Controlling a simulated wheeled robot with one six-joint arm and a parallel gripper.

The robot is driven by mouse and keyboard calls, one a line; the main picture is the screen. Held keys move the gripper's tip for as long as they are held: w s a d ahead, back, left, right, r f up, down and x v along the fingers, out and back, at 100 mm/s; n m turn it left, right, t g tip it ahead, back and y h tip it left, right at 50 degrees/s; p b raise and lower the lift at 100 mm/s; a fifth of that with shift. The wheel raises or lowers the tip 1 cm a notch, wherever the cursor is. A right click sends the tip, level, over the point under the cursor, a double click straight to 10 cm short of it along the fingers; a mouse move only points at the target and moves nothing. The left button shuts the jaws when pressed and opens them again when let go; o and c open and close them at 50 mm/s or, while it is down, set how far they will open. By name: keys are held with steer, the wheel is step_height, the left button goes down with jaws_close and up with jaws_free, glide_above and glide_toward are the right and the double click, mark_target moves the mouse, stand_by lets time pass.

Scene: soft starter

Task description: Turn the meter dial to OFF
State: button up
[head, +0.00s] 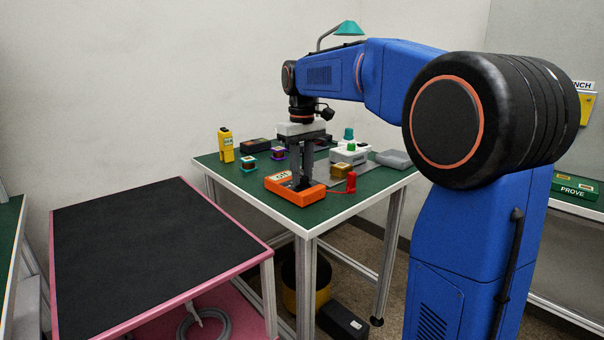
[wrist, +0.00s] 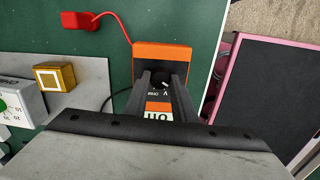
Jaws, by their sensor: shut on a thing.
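The orange meter (head: 292,192) lies flat on the green table near its front corner. In the wrist view the meter (wrist: 162,57) has a black face, a round dark dial (wrist: 160,80) and a pale display (wrist: 158,111) with dark characters. My gripper (head: 303,186) points down over the meter. In the wrist view my gripper (wrist: 161,82) has its two fingers on either side of the dial, shut on it. The fingers hide parts of the face. Small white marks show beside the dial, but I cannot tell which one it points at.
A red clip (head: 351,183) with a red lead lies right of the meter. A yellow device (head: 226,145), small blocks and a white box (head: 350,153) stand behind. A pink-edged cart (head: 150,258) with a black top stands left, apart from the table (head: 228,178).

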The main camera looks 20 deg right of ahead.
mark_target(302, 177)
steer(key=o, duration=1)
steer(key=shift+o, duration=0.2)
step_height(302, 177, up, 18)
steer(key=shift+f, duration=0.25)
steer(key=s+a+f+m+t, duration=0.1)
steer(key=s+f+m+t, duration=0.2)
steer(key=s+f, duration=3)
steer(key=shift+a+f+t, duration=0.25)
steer(key=shift+f+t, duration=0.3)
steer(key=shift+t, duration=0.35)
